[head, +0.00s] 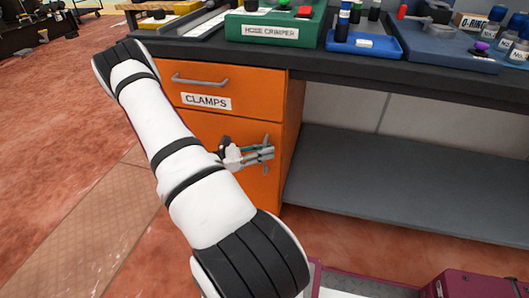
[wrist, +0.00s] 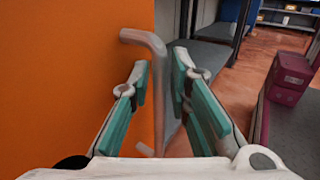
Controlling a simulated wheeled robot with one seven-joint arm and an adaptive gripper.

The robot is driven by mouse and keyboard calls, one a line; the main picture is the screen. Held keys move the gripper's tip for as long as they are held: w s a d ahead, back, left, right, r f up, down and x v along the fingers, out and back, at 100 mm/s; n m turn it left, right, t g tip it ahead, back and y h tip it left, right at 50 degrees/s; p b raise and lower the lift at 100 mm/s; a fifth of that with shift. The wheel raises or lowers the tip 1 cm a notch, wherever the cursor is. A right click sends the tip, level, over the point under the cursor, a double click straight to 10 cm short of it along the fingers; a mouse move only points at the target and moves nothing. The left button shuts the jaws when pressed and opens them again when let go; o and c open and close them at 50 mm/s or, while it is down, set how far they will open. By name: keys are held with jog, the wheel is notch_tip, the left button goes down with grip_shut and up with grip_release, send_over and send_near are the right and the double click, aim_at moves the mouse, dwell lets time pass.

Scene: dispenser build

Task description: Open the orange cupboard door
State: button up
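The orange cupboard door (head: 215,140) is below the drawer labelled CLAMPS and looks closed, flush with the cabinet front. It fills the left of the wrist view (wrist: 70,80). Its grey upright bar handle (head: 267,139) is near the door's right edge, partly hidden by my gripper in the head view. My gripper (head: 262,154) is at the handle. In the wrist view the handle (wrist: 158,60) stands between the two teal-padded fingers. The left finger is between the door and the bar. A gap shows between the bar and the right finger.
The drawer (head: 225,85) with its own handle is above the door. The dark worktop (head: 330,65) above carries trays and bottles. Right of the cupboard is an open grey shelf (head: 400,190). A maroon box (head: 470,285) is at the lower right. Open floor (head: 60,150) lies to the left.

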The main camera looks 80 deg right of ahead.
grip_shut()
